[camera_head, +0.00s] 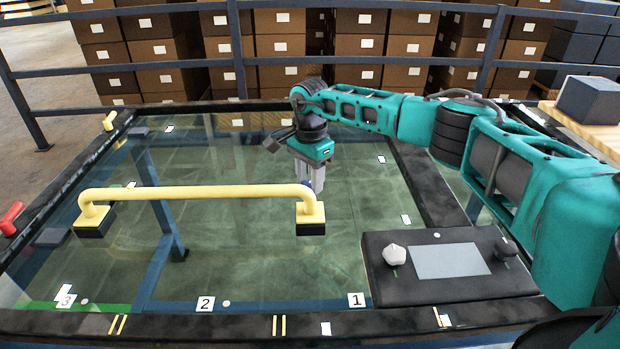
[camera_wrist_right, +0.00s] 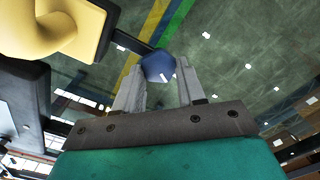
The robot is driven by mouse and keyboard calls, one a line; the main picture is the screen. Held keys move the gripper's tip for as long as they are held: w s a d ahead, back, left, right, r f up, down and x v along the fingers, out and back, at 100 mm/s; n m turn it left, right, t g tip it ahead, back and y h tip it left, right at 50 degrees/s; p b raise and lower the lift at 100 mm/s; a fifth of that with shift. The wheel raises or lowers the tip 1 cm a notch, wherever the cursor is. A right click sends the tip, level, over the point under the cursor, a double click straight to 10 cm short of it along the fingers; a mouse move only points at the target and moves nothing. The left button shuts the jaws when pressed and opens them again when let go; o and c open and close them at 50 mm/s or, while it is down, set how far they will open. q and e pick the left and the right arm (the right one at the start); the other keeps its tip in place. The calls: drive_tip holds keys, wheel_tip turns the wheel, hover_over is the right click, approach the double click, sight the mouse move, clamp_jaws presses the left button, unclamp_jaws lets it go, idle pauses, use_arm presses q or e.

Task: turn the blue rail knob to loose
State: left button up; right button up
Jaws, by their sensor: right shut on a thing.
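The blue rail knob (camera_wrist_right: 157,66) shows in the right wrist view between the two fingertips, with a small white mark on its edge. My right gripper (camera_head: 314,180) points down over the glass, just behind the right end of the yellow handle, and is shut on the knob. The fingers also show on both sides of the knob in the wrist view (camera_wrist_right: 160,78). In the head view the knob is mostly hidden by the handle and fingers. Which setting the knob points to cannot be told. My left gripper is not in view.
The yellow handle (camera_head: 200,193) stands close in front of my right gripper. A dark control box (camera_head: 450,290) with a grey screen and two knobs is at right. A red lever (camera_head: 11,218) is at far left. A blue railing (camera_head: 240,60) runs behind.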

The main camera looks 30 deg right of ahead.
sight(309, 183)
drive_tip(key=shift+w+r+n, duration=0.1)
drive_tip(key=shift+n, duration=0.3)
drive_tip(key=o, duration=1.1)
drive_tip(key=shift+c, duration=0.2)
use_arm(q)
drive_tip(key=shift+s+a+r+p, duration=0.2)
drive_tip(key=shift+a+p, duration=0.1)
drive_tip(key=shift+p, duration=0.35)
use_arm(e)
wheel_tip(309, 183, up, 13)
